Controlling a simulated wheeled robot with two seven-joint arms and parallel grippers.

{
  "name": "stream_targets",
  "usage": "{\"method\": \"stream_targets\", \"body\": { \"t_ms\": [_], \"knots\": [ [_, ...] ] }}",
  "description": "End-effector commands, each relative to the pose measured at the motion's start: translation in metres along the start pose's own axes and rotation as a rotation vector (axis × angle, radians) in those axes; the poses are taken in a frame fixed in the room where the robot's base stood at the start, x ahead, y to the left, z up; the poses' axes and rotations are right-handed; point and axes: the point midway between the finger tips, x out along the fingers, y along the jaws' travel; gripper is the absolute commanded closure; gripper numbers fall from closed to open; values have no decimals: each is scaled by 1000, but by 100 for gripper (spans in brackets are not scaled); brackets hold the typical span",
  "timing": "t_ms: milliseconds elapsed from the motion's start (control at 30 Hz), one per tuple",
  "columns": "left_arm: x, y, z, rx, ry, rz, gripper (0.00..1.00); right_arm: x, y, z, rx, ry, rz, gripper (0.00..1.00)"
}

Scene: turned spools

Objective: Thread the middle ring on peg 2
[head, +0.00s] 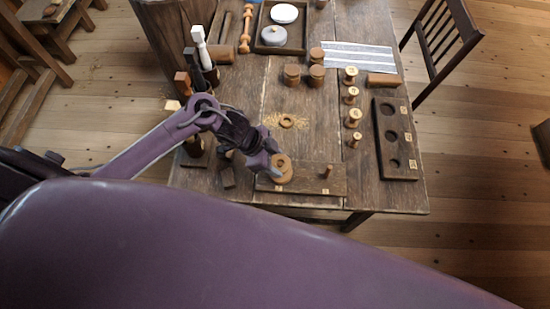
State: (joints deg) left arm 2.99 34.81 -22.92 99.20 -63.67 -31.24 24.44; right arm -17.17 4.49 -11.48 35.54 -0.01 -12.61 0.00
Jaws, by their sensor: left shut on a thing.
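My left gripper (274,168) is shut on a wooden ring (282,161) at the left part of a dark peg board (307,183). A second round wooden piece (286,178) shows just below the held ring; whether the two touch is unclear. A bare upright peg (327,171) stands at the right of the board, apart from the gripper. Labels on the board's front are too small to read. Any peg at the left is hidden by ring and gripper. A smaller ring (287,121) lies on the table behind the board. My right gripper is not in view.
Several turned spools (352,117) stand in a row at the right, beside a dark board with round recesses (391,140). Upright tools (203,50) stand at the left back. A tray (281,27) and striped cloth (357,57) lie at the back.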

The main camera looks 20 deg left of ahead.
Motion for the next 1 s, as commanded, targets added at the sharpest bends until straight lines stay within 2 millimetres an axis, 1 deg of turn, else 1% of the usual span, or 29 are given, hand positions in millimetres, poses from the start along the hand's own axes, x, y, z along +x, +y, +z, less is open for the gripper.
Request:
{"method": "stream_targets", "body": {
  "t_ms": [267,800,1000],
  "knots": [
    [0,0,0,0,0,0,69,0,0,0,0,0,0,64],
    [11,0,6,0,0,0,69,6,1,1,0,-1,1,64],
    [11,0,6,0,0,0,69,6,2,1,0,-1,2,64]
  ]
}}
